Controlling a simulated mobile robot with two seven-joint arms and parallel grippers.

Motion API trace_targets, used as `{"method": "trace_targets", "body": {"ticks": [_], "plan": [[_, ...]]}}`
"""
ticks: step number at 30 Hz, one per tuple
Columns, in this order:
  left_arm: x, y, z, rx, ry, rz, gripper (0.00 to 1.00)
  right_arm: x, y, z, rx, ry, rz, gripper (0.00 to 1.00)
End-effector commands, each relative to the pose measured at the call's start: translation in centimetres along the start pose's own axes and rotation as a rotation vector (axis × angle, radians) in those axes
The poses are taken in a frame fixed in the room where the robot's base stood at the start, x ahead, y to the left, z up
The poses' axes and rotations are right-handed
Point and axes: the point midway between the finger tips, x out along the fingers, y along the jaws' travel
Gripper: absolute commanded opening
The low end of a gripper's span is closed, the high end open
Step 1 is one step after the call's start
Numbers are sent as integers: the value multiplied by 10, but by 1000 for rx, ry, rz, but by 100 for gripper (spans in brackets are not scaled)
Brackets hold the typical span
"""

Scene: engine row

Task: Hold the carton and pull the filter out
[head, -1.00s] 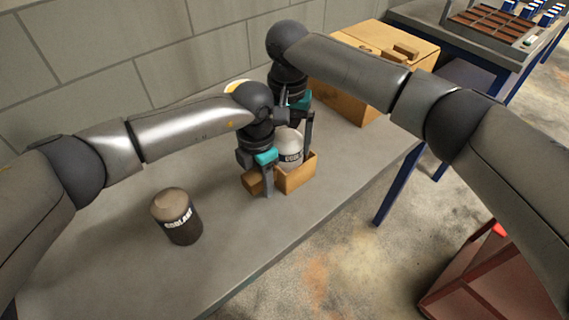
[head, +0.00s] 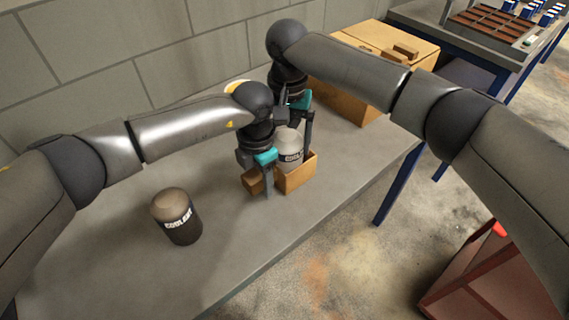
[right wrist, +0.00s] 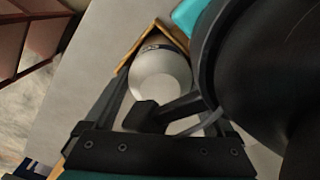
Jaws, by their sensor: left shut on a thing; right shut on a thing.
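The open brown carton (head: 297,178) stands on the grey bench, partly hidden behind my left gripper. The pale filter (head: 289,147) with a dark lettered label is upright in its mouth, its lower part hidden by the carton. My left gripper (head: 265,178) is shut on the carton from above; one finger runs down its near side. My right gripper (head: 301,135) is shut on the filter, partly hidden behind the left wrist. In the right wrist view, the filter (right wrist: 160,75) sits between the fingers, with the carton rim (right wrist: 137,44) around it.
A dark coolant can (head: 177,217) stands on the bench at the left front. A large cardboard box (head: 360,80) is at the back right. A grey wall (head: 130,70) runs behind the bench. A reddish-brown cart (head: 480,285) is on the floor at right.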

Motion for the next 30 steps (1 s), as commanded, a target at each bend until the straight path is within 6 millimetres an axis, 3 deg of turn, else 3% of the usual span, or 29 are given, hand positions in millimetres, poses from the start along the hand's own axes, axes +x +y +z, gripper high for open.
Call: {"method": "trace_targets", "body": {"ticks": [30], "plan": [[0,0,0,0,0,0,0,-30,-1,0,-2,1,-5,13]]}}
